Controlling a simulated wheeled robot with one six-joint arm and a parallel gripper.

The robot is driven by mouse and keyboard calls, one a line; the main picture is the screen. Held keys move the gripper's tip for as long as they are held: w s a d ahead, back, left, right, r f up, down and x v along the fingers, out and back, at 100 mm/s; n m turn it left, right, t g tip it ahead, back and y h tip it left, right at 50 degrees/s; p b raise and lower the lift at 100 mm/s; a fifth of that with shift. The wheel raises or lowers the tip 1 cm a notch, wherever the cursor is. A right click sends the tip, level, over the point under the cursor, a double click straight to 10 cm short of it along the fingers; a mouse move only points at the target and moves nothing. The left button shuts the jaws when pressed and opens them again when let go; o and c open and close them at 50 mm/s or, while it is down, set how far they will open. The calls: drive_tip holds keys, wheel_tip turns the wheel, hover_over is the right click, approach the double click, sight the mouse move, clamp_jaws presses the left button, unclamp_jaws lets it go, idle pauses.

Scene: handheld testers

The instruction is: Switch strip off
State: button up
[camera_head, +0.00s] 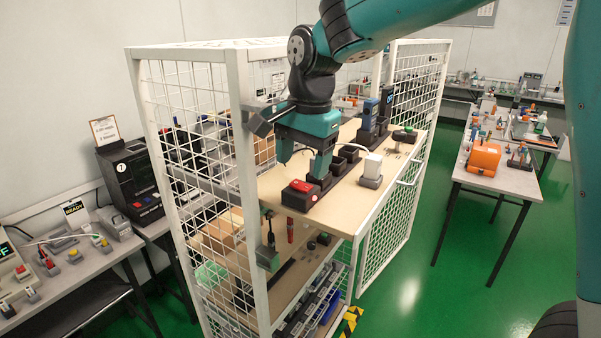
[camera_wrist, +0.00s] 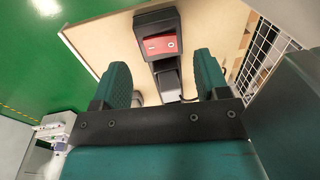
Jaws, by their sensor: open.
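The black power strip (camera_head: 318,190) lies on the upper wooden shelf of a white wire cage. Its red rocker switch (camera_head: 302,186) is at the near end. In the wrist view the red switch (camera_wrist: 160,45) shows light marks and sits in the black strip housing (camera_wrist: 155,20). Which way the rocker is tipped I cannot tell. My gripper (camera_head: 302,163) is above the switch end of the strip, fingers pointing down, open and empty. In the wrist view its two green fingers (camera_wrist: 162,78) stand apart, with the switch beyond and between them.
The white cage post (camera_head: 245,170) and mesh are close on the left. A cable runs near the strip. The shelf (camera_head: 345,205) is bare at its front edge.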

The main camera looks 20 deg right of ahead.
sight(300, 186)
drive_tip(key=shift+w+a+f+p, duration=0.15)
drive_tip(key=shift+f+p, duration=0.15)
drive_tip(key=shift+f, duration=1.7)
drive_tip(key=c, duration=0.9)
drive_tip(key=shift+w+a+r+g+p, duration=0.1)
drive_tip(key=shift+r+g+p, duration=0.25)
drive_tip(key=shift+p, duration=0.75)
drive_tip(key=shift+f+g+h+p, duration=0.15)
drive_tip(key=shift+g+h+p, duration=0.1)
drive_tip(key=shift+h+p, duration=0.15)
drive_tip(key=shift+f, duration=0.2)
drive_tip(key=o, duration=0.9)
